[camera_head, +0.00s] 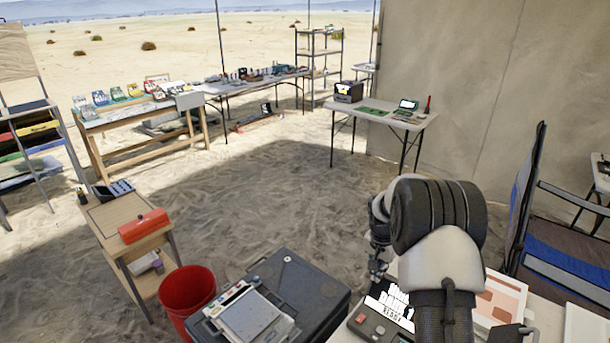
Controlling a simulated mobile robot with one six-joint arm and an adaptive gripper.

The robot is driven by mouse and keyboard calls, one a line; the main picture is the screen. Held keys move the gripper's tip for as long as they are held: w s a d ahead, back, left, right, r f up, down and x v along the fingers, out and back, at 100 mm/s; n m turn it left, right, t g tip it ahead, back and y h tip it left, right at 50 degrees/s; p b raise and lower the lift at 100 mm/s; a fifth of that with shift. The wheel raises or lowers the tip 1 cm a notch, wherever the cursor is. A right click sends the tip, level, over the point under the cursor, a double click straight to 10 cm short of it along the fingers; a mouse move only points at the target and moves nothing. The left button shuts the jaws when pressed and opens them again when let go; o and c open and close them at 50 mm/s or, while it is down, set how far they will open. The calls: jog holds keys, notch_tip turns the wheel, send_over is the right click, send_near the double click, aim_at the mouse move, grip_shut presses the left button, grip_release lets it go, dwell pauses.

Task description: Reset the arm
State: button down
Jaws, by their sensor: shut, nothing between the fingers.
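My arm rises at the lower right of the head view, with a thick black joint and a pale grey link bent over the near table. My gripper (377,272) is partly hidden behind that joint. It hangs pointing down, dark and small, shut and empty, just above and behind a device with a white label screen (390,304) on the near table. Whether the fingertips touch anything there cannot be told.
A black case (325,283) carrying a grey scale-like device (249,315) stands left of the arm, beside a red bucket (190,293). A small wooden stand holds a red box (144,226). A folding chair (560,240) is close on the right. Open sand lies beyond.

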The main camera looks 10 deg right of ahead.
jog(key=s+a+r+n+t, duration=0.1)
jog(key=s+a+r+n, duration=0.1)
jog(key=s+a+r, duration=0.35)
jog(key=s+a+r+n, duration=0.1)
jog(key=s+a+r, duration=0.15)
jog(key=r, duration=0.65)
jog(key=s+a+r+n+t, duration=0.1)
jog(key=s+a+r+n, duration=0.1)
jog(key=s+a+r, duration=0.45)
jog(key=s+a+r+n, duration=0.2)
jog(key=s, duration=0.8)
jog(key=s+a+r+n+t+y, duration=0.1)
jog(key=s+a+r+n, duration=0.1)
jog(key=s, duration=0.8)
jog(key=shift+s+a+n, duration=0.3)
jog(key=shift+a+n, duration=0.3)
jog(key=shift+n, duration=0.1)
jog(key=shift+d, duration=0.15)
